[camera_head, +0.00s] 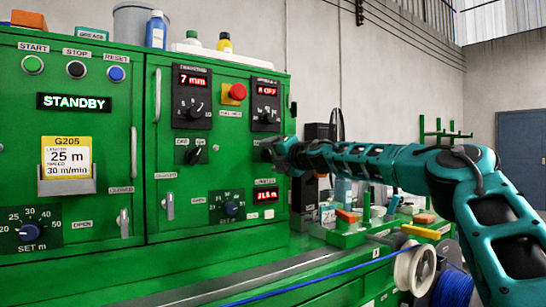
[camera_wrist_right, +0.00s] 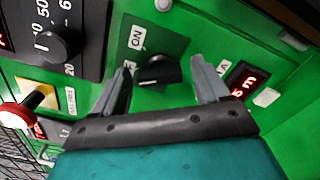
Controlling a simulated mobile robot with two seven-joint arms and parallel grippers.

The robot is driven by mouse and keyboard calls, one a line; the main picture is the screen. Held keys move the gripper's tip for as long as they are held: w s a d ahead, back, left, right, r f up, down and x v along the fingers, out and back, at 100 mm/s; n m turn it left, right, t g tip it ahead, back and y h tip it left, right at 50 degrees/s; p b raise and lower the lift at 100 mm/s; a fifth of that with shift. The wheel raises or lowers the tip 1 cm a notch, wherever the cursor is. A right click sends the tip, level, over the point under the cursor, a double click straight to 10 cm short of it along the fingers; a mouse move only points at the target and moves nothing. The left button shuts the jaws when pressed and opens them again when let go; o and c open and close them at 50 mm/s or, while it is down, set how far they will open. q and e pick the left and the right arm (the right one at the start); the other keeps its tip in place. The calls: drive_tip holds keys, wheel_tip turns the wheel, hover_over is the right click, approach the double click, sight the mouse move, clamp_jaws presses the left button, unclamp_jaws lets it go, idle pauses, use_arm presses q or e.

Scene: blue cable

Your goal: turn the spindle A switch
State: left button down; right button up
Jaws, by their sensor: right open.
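A black switch knob (camera_wrist_right: 160,72) with an ON label beside it sits on a dark plate on the green cabinet. In the wrist view it lies between the two fingertips of my right gripper (camera_wrist_right: 163,80). The fingers are open, one on each side of it, with gaps visible; I cannot tell how far off the panel they are. My left gripper is not in view.
Above are a dial under a red display (camera_head: 267,90) and a red stop button (camera_head: 233,93). Below the gripper is another red display (camera_head: 265,195). A bench with a white spool (camera_head: 415,269) and a blue cable (camera_head: 320,270) is at lower right.

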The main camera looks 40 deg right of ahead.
drive_tip(key=shift+s+a+r, duration=0.1)
drive_tip(key=shift+s+r, duration=0.05)
drive_tip(key=shift+s, duration=0.75)
drive_tip(key=s+a, duration=0.1)
drive_tip(key=s, duration=1)
drive_tip(key=shift+a+p, duration=0.15)
drive_tip(key=shift+p, duration=0.2)
